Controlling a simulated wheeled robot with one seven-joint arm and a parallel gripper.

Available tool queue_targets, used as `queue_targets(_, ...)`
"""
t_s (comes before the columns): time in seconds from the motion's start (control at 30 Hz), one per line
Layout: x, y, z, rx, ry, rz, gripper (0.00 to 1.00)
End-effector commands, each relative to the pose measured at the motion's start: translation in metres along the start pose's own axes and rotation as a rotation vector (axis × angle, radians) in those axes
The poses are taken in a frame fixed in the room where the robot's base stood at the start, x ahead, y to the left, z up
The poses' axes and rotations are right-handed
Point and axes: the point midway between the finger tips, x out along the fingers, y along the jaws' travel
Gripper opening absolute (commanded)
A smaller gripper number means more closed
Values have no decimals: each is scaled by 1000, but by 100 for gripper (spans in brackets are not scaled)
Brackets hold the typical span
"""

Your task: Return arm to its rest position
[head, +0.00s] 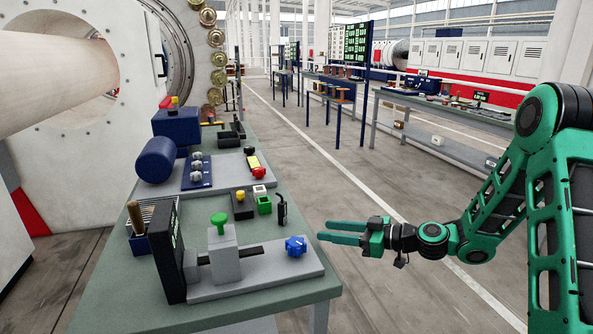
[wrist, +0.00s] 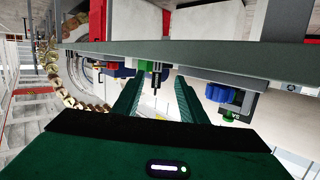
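My gripper (head: 342,232) is green and sits just off the right edge of the workbench (head: 110,298) in the head view. Its two fingers point left toward the bench and show a gap between them. In the wrist view the two fingers (wrist: 155,100) are spread apart with nothing held between them. My green arm reaches in from the right side of the head view, bent at the elbow. No object touches the gripper.
The bench holds a grey fixture with a green knob (head: 218,220) and a blue knob (head: 296,246), small blocks (head: 264,205), and a blue motor (head: 157,160). A large white machine (head: 90,120) stands at left. The floor (head: 390,185) behind my gripper is clear.

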Motion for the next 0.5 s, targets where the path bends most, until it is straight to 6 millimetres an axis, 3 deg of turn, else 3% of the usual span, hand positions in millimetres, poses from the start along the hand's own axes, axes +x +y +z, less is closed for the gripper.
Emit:
queue_targets(0.27, -53, -17, 31, 82, -323, 14, 39)
queue_targets(0.5, -128, -34, 56, 233, -640, 127, 39)
